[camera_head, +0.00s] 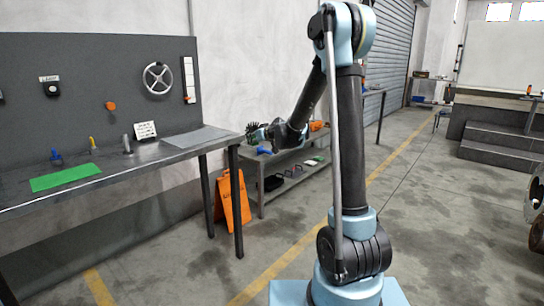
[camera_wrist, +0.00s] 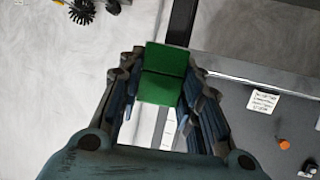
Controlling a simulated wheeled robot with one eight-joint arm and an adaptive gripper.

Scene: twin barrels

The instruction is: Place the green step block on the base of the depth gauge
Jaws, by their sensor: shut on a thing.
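The green step block (camera_wrist: 163,72) is between the fingers of my gripper (camera_wrist: 163,80) in the wrist view. Two green faces show, one beyond the other with an edge between them. My gripper is shut on it. In the head view my gripper (camera_head: 270,134) is held out past the right end of the workbench, in front of the low shelf; the block cannot be made out there. I cannot identify the depth gauge for certain. A small grey upright piece (camera_head: 127,144) stands on the workbench, too small to tell what it is.
The workbench (camera_head: 150,160) carries a green mat (camera_head: 66,177), a grey sheet (camera_head: 195,137) and a white card (camera_head: 145,131). A grey back panel with a handwheel (camera_head: 158,78) rises behind it. A low shelf (camera_head: 290,182) and an orange floor sign (camera_head: 233,200) stand right of it.

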